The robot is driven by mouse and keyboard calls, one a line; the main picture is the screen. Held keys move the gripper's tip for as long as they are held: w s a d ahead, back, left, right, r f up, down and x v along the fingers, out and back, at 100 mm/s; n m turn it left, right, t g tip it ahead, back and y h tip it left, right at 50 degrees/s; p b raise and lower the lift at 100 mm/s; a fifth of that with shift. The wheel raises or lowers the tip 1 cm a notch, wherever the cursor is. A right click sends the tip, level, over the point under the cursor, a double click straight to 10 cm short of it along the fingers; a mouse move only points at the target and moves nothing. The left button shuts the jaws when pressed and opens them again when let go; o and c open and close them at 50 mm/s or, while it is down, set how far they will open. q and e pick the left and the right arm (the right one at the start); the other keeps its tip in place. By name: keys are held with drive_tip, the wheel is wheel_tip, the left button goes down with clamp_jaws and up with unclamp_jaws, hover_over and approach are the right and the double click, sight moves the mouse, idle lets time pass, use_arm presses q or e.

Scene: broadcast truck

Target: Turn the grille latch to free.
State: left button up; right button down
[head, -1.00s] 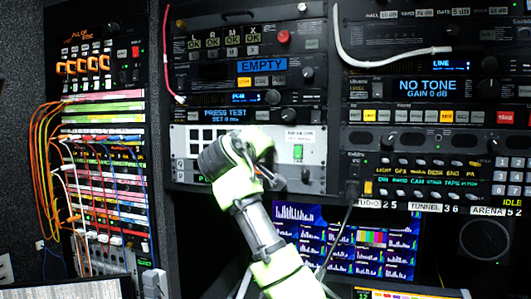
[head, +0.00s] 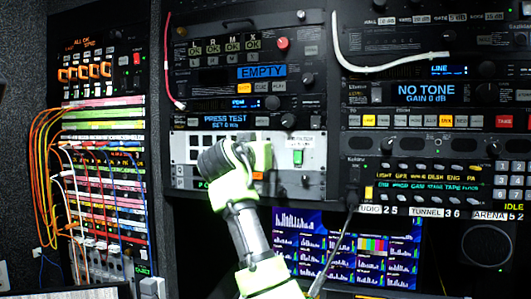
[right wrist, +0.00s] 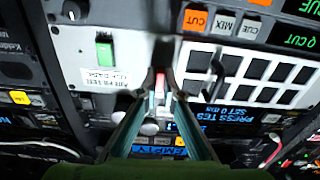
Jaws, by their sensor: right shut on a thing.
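The white panel (head: 180,150) with black grille windows is in the middle of the rack in the head view. It also fills the top of the right wrist view (right wrist: 190,85), where it appears upside down. My right gripper (right wrist: 160,82) is against this panel, between the windows and the green switch (right wrist: 104,50). Its fingers are shut on a small pale and reddish piece, which looks like the grille latch (right wrist: 160,88). The fingers cover most of it, so its turn angle is unclear. In the head view, my right arm hides the latch. My left gripper is not in view.
The green switch also shows in the head view (head: 298,156). Rack units with knobs and lit buttons stand above and to the right. A patch bay (head: 105,170) with colored cables is at left. A screen (head: 375,245) is below.

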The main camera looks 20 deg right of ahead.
drive_tip(key=shift+f+m, duration=0.2)
drive_tip(key=shift+m, duration=0.1)
drive_tip(key=c, duration=2.2)
unclamp_jaws()
drive_tip(key=shift+r, duration=0.1)
drive_tip(key=shift+a, duration=0.1)
drive_tip(key=v, duration=1.2)
